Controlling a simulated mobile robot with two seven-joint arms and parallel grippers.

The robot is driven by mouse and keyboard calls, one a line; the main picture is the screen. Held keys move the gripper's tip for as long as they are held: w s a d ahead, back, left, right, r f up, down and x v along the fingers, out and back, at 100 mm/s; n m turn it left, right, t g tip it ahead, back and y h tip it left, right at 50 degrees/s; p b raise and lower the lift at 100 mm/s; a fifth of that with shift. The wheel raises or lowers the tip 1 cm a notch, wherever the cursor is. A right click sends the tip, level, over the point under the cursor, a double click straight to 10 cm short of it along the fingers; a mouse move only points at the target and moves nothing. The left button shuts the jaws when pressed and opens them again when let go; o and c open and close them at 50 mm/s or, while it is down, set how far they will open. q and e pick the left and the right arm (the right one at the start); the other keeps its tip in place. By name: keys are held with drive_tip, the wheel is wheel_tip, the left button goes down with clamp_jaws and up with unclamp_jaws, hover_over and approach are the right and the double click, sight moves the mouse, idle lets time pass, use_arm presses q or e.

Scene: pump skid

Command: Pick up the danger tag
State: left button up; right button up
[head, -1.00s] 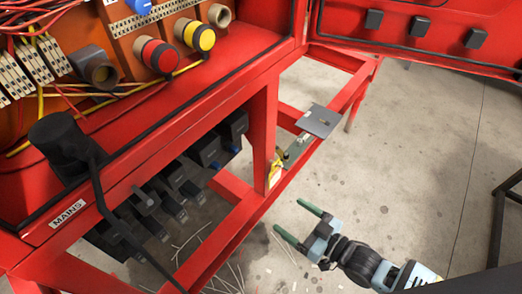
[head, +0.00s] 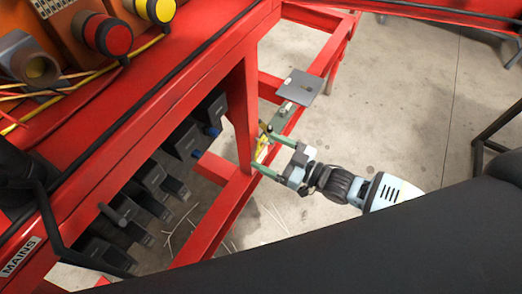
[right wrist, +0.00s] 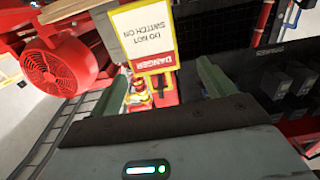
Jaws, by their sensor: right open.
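The danger tag (right wrist: 145,38) is a white card with a yellow border and a red DANGER band, seen upside down in the right wrist view. It is ahead of my right gripper (right wrist: 162,68), its lower end showing between the two green fingers. In the head view the tag (head: 262,150) is a thin yellow sliver by the red post. My right gripper (head: 261,151) is open there, one finger on each side of the sliver. I cannot tell whether a finger touches it. My left gripper is out of view.
A red post (head: 241,120) stands just left of the tag, with a lower red rail below. A grey plate (head: 299,83) sits on the rail behind. A red fan-like part (right wrist: 58,68) is at left in the wrist view. Open concrete floor (head: 410,115) lies to the right.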

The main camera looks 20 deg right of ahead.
sight(262, 149)
drive_tip(key=shift+w+a+f, duration=0.3)
drive_tip(key=shift+w+a, duration=0.5)
drive_tip(key=shift+w, duration=0.2)
drive_tip(key=shift+w+a+f, duration=0.25)
drive_tip(key=shift+w+a, duration=0.55)
drive_tip(key=shift+w, duration=0.2)
drive_tip(key=c, duration=1.1)
